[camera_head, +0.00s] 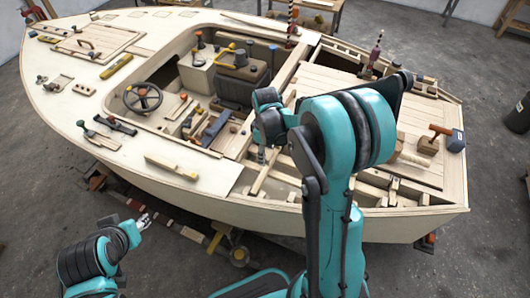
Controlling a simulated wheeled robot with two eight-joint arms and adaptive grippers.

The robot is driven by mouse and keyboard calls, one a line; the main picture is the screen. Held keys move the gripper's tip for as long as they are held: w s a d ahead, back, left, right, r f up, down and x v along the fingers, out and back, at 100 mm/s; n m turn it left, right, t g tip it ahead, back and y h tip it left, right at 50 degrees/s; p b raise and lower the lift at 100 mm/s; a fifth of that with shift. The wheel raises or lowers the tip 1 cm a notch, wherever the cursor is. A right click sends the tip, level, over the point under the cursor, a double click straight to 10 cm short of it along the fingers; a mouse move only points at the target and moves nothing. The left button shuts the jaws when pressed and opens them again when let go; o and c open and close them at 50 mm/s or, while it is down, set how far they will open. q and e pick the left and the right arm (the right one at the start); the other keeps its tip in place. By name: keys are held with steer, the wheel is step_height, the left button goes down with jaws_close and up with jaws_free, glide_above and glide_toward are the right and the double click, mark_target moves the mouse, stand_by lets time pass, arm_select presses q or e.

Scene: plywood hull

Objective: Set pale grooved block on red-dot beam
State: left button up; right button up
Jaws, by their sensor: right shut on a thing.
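My right arm reaches over the hull from the bottom. Its gripper (262,154) points down over the open framed part of the hull, right of the cockpit. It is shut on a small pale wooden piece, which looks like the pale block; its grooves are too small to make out. Pale beams (285,190) run below and beside this gripper. I cannot pick out a red dot on any of them, and my arm hides part of this area. My left gripper (143,221) is low at the left, outside the hull, with nothing visible in it; its finger opening is unclear.
A mallet (447,136) rests on the right-hand deck (345,84). Grey floor surrounds the hull.

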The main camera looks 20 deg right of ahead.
mark_target(265, 169)
steer(key=shift+w+f+b, duration=0.1)
steer(key=shift+f+b, duration=0.4)
steer(key=shift+f, duration=0.4)
steer(key=shift+f+b, duration=1.85)
steer(key=shift+f, duration=0.55)
steer(key=shift+f+b, duration=0.35)
steer(key=shift+b, duration=0.1)
steer(key=o, duration=1.2)
steer(key=shift+r, duration=0.1)
step_height(265, 169, up, 12)
steer(key=shift+f, duration=0.1)
